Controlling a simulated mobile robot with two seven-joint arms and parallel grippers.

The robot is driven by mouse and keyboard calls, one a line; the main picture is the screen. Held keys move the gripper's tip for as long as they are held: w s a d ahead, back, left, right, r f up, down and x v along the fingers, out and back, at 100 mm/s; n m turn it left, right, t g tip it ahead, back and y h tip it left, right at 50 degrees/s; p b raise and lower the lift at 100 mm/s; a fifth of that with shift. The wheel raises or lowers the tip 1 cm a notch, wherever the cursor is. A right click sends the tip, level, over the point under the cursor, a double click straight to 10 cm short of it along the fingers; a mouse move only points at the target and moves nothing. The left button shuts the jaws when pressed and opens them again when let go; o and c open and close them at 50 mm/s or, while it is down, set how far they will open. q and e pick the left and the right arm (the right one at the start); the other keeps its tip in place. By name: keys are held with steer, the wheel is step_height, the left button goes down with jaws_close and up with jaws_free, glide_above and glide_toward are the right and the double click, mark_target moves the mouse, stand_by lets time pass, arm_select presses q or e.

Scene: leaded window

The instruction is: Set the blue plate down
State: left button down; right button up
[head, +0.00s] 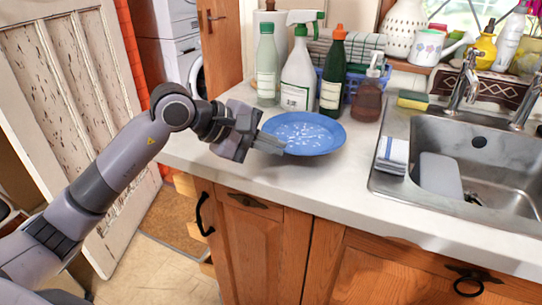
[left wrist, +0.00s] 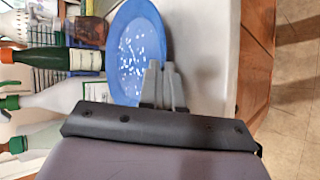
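The blue plate (head: 304,133), with white speckles in its middle, is roughly level over the counter left of the sink. My left gripper (head: 272,146) reaches in from the left, its fingers together at the plate's near-left rim. In the left wrist view the fingers (left wrist: 162,82) sit close together on the edge of the plate (left wrist: 135,50). I cannot tell for sure whether the plate's underside touches the counter or hangs slightly above it. My right gripper is in neither view.
Behind the plate stand a green-capped bottle (head: 267,65), a white spray bottle (head: 298,75), a dark green bottle (head: 333,75) and a brown pump bottle (head: 369,95). The sink (head: 485,160) lies to the right. The counter front (head: 330,190) is clear.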

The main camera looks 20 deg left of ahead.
arm_select(q)
steer(key=shift+f, duration=1.3)
steer(key=c, duration=1.7)
jaws_free()
steer(key=shift+f, duration=0.25)
steer(key=shift+c, duration=0.2)
steer(key=shift+o, duration=0.6)
steer(key=shift+r, duration=0.1)
steer(key=shift+r, duration=0.1)
steer(key=b+v, duration=0.1)
steer(key=v, duration=1.1)
steer(key=shift+d, duration=0.1)
